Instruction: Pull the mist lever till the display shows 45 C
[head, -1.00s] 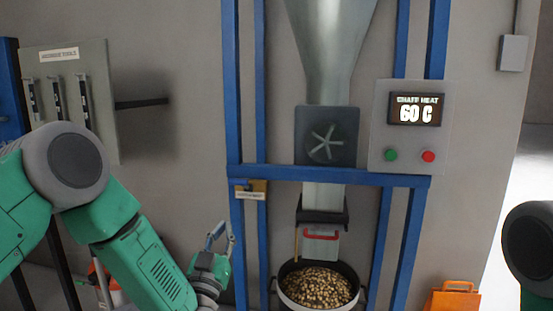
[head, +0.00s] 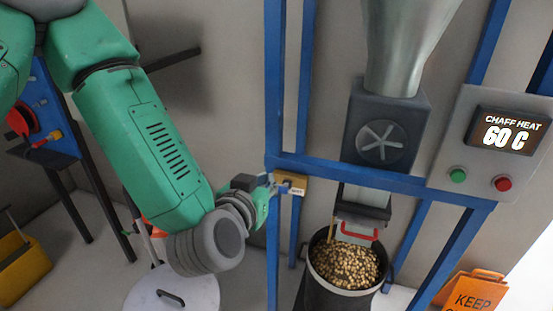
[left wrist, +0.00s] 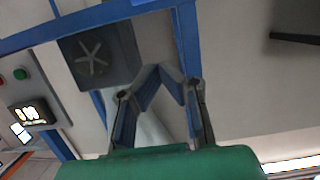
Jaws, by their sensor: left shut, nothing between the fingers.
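The display (head: 508,132) reads "CHAFF HEAT 60 C" in the head view. It also shows, small and tilted, in the left wrist view (left wrist: 30,113). A small brass-coloured block with a white label (head: 296,188), which looks like the mist lever's mount, sits on the blue frame's left post; the lever itself is hard to make out. My left gripper (head: 272,181) is shut and empty, its tips right beside this block; I cannot tell whether they touch. Its fingers show in the left wrist view (left wrist: 162,78). My right gripper is not in view.
The blue frame (head: 385,184) carries a fan box (head: 385,130) under a metal hopper (head: 405,45). Below, a dark bucket (head: 325,290) holds pale beans or pellets. Green (head: 457,175) and red (head: 502,184) buttons sit under the display. An orange sign (head: 473,292) stands at lower right.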

